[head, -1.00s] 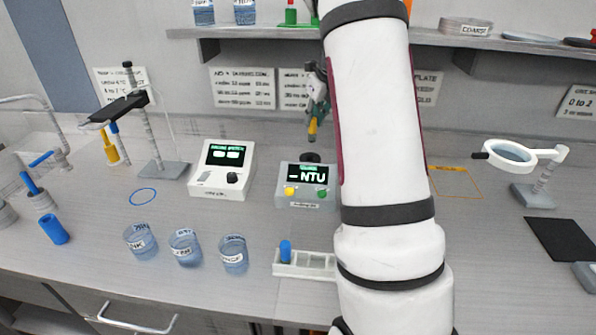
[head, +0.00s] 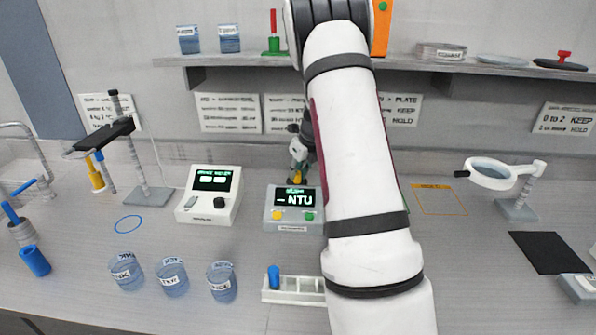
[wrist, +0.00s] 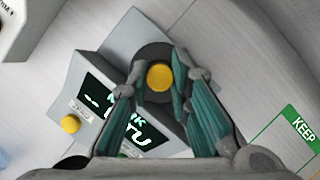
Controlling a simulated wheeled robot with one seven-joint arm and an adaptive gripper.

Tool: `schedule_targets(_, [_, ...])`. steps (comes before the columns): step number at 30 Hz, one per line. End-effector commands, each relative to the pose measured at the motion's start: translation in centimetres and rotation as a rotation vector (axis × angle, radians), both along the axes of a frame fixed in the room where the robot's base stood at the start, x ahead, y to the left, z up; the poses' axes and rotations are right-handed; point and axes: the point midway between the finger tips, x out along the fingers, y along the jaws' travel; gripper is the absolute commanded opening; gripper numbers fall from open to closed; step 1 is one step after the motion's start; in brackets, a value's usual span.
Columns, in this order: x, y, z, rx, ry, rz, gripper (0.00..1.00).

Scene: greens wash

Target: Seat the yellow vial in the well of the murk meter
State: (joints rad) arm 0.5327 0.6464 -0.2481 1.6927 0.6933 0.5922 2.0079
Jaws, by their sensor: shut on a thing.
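The murk meter (head: 291,228) is a grey box with an NTU display, a yellow button and a green button. It also shows in the wrist view (wrist: 92,62). Its round dark well (wrist: 150,56) is at the back of its top. My gripper (wrist: 160,84) is shut on the yellow vial, whose round yellow top (wrist: 159,77) shows between the fingers, over the dark well. In the head view the gripper (head: 297,181) is low behind the display. The vial's lower end is hidden, so I cannot tell how deep it sits.
A white meter (head: 209,196) stands left of the murk meter. A white rack (head: 297,291) with a blue vial and several labelled beakers (head: 172,279) are in front. A stand (head: 150,197) is at left, a magnifier (head: 493,174) at right. My arm covers the bench right of the meter.

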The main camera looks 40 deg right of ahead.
Motion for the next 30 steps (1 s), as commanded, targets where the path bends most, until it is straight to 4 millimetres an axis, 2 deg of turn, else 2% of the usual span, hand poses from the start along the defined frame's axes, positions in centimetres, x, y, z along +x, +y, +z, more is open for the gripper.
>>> schedule_targets(8, [0.1,0.0,-0.3,0.000,0.000,0.000,0.00])
schedule_targets(9, [0.1,0.0,-0.3,0.001,0.000,0.000,0.28])
schedule_targets(11, [0.0,0.0,-0.2,0.001,0.000,0.000,0.39])
schedule_targets(23, [0.0,0.0,0.3,0.000,-0.001,0.001,0.39])
schedule_targets(26, [-0.4,0.1,1.5,-0.001,-0.002,0.001,0.39])
schedule_targets(30, [-1.5,0.2,4.1,-0.003,-0.003,0.001,0.39])
